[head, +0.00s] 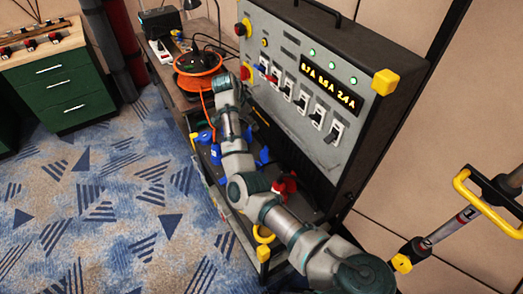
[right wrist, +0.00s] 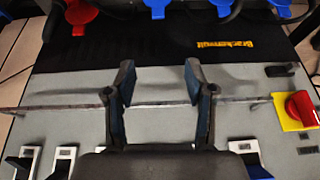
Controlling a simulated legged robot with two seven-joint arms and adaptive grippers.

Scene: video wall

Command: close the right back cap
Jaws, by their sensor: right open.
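Sockets with hinged caps stand on the dark shelf below the grey panel. A red cap (head: 285,184) is at the right of the back row in the head view and appears tilted up. It also seems to show in the right wrist view (right wrist: 80,17), at the upper left. Blue caps (head: 264,156) are farther left along the shelf, and a blue cap (right wrist: 157,8) shows at the top of the right wrist view. My right gripper (right wrist: 159,75) is open and empty, its dark fingers apart over the panel's lower face and clear of the caps. My left gripper is out of view.
The grey panel (head: 310,45) carries a row of breaker switches, lit digits and yellow corner guards. A red rotary switch (right wrist: 300,106) juts out near the fingers. An orange cable reel (head: 197,63) sits on the bench at left. A yellow-handled cart (head: 480,205) stands at right.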

